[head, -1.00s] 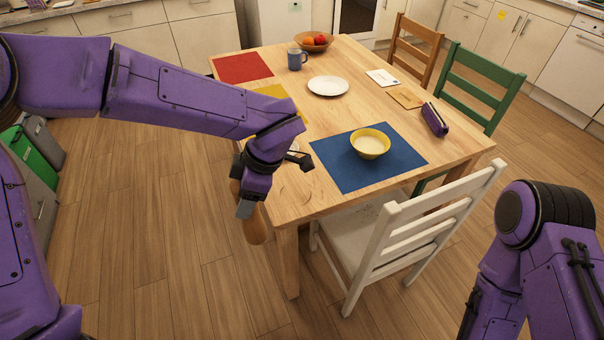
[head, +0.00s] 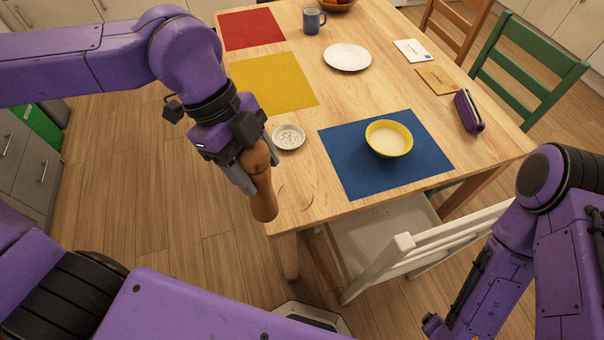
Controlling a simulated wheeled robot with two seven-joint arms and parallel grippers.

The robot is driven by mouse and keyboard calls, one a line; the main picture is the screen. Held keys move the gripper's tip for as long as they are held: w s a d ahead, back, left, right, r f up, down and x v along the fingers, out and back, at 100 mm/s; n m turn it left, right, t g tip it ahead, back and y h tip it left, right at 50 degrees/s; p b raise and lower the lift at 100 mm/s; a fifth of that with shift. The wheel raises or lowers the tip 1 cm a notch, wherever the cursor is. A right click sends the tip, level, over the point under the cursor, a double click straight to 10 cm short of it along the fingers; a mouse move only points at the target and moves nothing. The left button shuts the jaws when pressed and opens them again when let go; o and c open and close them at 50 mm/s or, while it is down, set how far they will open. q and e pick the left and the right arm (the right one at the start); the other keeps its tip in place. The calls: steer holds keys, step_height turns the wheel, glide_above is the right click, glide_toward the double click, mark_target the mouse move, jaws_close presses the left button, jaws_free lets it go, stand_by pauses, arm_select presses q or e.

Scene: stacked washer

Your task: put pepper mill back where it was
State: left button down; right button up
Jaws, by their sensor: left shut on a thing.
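The pepper mill (head: 263,196) is brown turned wood. My left gripper (head: 252,176) is shut on its upper part and holds it nearly upright, slightly tilted. In the picture its lower end overlaps the near left corner of the wooden table (head: 330,90); I cannot tell whether it touches. A faint ring mark (head: 294,197) shows on the tabletop just right of the mill.
A small speckled dish (head: 289,138) sits close behind the mill. A blue mat (head: 345,175) with a yellow bowl (head: 389,138) lies to the right, a yellow mat (head: 275,85) behind. A white chair (head: 440,240) stands at the near side.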

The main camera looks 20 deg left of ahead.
arm_select(q)
steer(key=shift+w+d+n, duration=0.1)
steer(key=shift+w+n, duration=0.15)
steer(key=shift+n, duration=0.05)
steer(key=w+d+f+p, duration=0.2)
steer(key=w+f+p, duration=0.3)
steer(key=w+f, duration=0.7)
steer(key=shift+w+d+f, duration=0.15)
steer(key=shift+w+f, duration=0.25)
steer(key=shift+w, duration=0.2)
steer(key=shift+c, duration=1.8)
jaws_free()
steer(key=shift+s, duration=0.1)
